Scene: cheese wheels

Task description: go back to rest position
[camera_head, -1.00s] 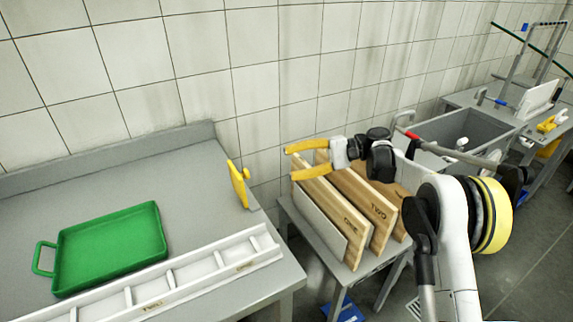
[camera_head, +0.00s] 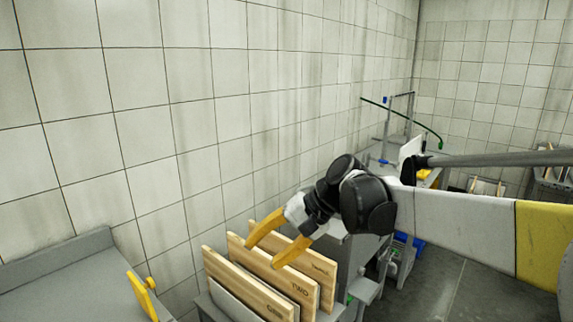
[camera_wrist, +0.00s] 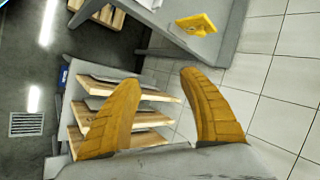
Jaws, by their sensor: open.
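My gripper (camera_head: 268,249) has two yellow fingers, spread apart with nothing between them. In the head view it is in front of and above the upright wooden boards (camera_head: 262,292), which are marked with words such as TWO. In the wrist view my gripper (camera_wrist: 160,95) also shows open, with the boards (camera_wrist: 95,125) beyond the left finger. I cannot tell how far the fingers are from the boards. My arm reaches in from the right of the head view.
A grey table (camera_head: 60,285) stands at the left, with a yellow piece (camera_head: 142,296) at its edge; that piece also shows in the wrist view (camera_wrist: 197,24). A tiled wall (camera_head: 180,120) runs behind. Open dark floor (camera_head: 450,285) lies at the right. More grey furniture stands farther back.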

